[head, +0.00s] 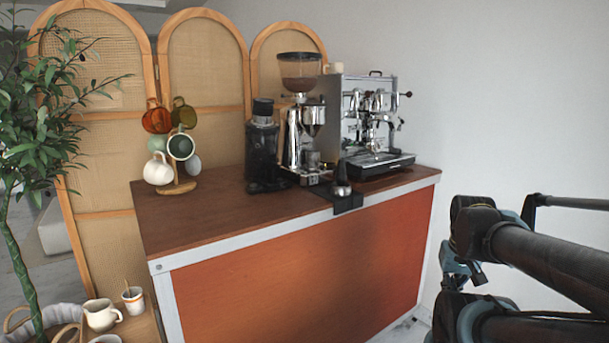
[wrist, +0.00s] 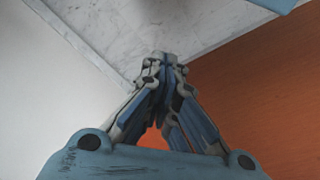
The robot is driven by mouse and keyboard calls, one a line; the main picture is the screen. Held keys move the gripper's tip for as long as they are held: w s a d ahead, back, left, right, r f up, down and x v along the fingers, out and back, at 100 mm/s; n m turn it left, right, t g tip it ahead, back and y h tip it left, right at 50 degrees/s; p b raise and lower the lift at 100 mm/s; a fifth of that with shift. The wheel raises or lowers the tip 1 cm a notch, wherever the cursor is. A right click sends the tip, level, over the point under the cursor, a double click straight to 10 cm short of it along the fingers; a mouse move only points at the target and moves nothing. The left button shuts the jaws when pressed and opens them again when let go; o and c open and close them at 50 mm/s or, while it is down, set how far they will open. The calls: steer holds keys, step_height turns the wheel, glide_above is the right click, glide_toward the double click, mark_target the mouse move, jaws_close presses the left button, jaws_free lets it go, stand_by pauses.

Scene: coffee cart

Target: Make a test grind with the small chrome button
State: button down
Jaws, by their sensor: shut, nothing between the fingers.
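A chrome coffee grinder (head: 306,125) with a bean-filled hopper (head: 300,72) stands on the brown cart top, towards its right half. Its small chrome button is too small to make out in the head view. A black grinder (head: 262,155) stands just left of it. My gripper (wrist: 160,62) is shut and empty in the wrist view, its fingertips together over a pale marbled floor. My arm shows at the right of the head view, well apart from the grinder and in front of the cart's right end.
An espresso machine (head: 370,115) stands right of the chrome grinder. A tamper (head: 341,178) sits on a black mat (head: 348,203) at the front edge. A mug tree (head: 178,187) stands at the left. The cart's orange front panel (head: 300,270) also fills the wrist view's right side (wrist: 265,95).

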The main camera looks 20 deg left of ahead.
steer(key=w+a+r+n+t+h, duration=0.1)
steer(key=w+a+r, duration=0.3)
steer(key=w+r, duration=0.3)
steer(key=w+a+r+n+t, duration=0.1)
steer(key=w+a+r+n, duration=0.1)
steer(key=w+a+r, duration=0.35)
steer(key=w+a+r+n+t+h, duration=0.1)
steer(key=w+a+r, duration=0.2)
steer(key=w+r, duration=0.5)
step_height(320, 180, up, 13)
steer(key=n+t+y, duration=0.2)
steer(key=n+t, duration=0.2)
steer(key=n, duration=0.1)
glide_above(305, 172)
steer(key=a, duration=0.1)
steer(key=shift+w+a+r, duration=0.1)
steer(key=shift+w+r, duration=0.05)
steer(key=shift+w, duration=0.2)
steer(key=shift+f, duration=4.45)
steer(key=shift+f, duration=0.35)
